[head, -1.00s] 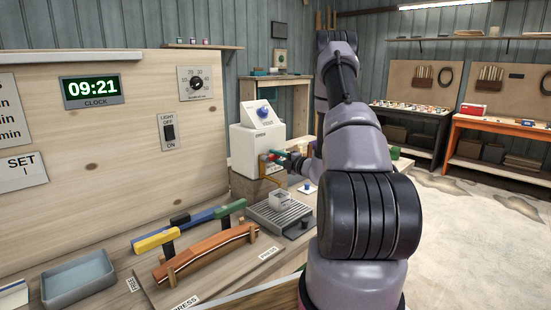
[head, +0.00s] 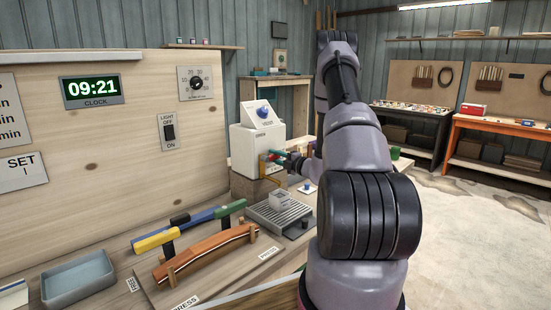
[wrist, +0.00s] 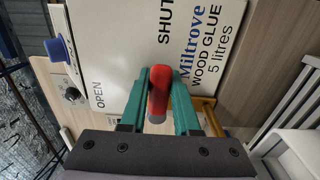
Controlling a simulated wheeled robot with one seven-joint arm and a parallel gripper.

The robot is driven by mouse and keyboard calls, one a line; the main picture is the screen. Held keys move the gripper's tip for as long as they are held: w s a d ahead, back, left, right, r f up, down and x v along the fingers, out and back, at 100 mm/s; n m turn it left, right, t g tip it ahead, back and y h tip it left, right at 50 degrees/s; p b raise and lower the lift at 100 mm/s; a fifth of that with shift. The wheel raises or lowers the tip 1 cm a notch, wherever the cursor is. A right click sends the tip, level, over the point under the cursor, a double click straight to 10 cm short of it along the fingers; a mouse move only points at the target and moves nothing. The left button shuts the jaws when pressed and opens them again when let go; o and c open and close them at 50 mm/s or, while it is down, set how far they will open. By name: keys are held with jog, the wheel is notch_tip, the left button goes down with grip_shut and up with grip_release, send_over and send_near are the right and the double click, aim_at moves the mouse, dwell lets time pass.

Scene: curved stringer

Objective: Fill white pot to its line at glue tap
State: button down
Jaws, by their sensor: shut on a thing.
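The white glue tank (head: 255,150) stands on a wooden block. In the wrist view, its front (wrist: 130,45) reads OPEN, SHUT and "Miltrove wood glue 5 litres". My gripper (head: 275,156) is at the tank's front. In the wrist view, its teal fingers (wrist: 158,100) are closed around the red tap handle (wrist: 158,85). A brass-coloured tap part (wrist: 207,110) shows right of the fingers.
A curved wooden strip (head: 205,250) lies in a form on the bench, with blue, yellow and green-handled clamps (head: 190,225) behind it. A grey-blue tray (head: 78,278) is at front left. The wooden panel bears a clock (head: 92,90) and light switch (head: 169,132).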

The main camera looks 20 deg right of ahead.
aim_at(268, 148)
dwell(0.5)
jog(key=n, duration=0.1)
jog(key=r+n, duration=0.1)
jog(key=n, duration=0.1)
jog(key=shift+s+a+r+n, duration=0.1)
jog(key=shift+r+n, duration=0.1)
jog(key=shift+n, duration=0.1)
jog(key=shift+s+a+r+n, duration=0.15)
jog(key=shift+r+n, duration=0.1)
jog(key=shift+n, duration=0.5)
jog(key=shift+w+a+r+n, duration=0.1)
jog(key=shift+r+n, duration=0.1)
jog(key=shift+n, duration=0.6)
jog(key=shift+s+a+r+n, duration=0.15)
jog(key=shift+r+n, duration=0.1)
jog(key=shift+n, duration=0.5)
jog(key=c, duration=0.6)
grip_release()
jog(key=shift+r, duration=0.1)
jog(key=shift+c, duration=0.2)
jog(key=v, duration=1)
jog(key=shift+s, duration=0.35)
jog(key=shift+d, duration=0.1)
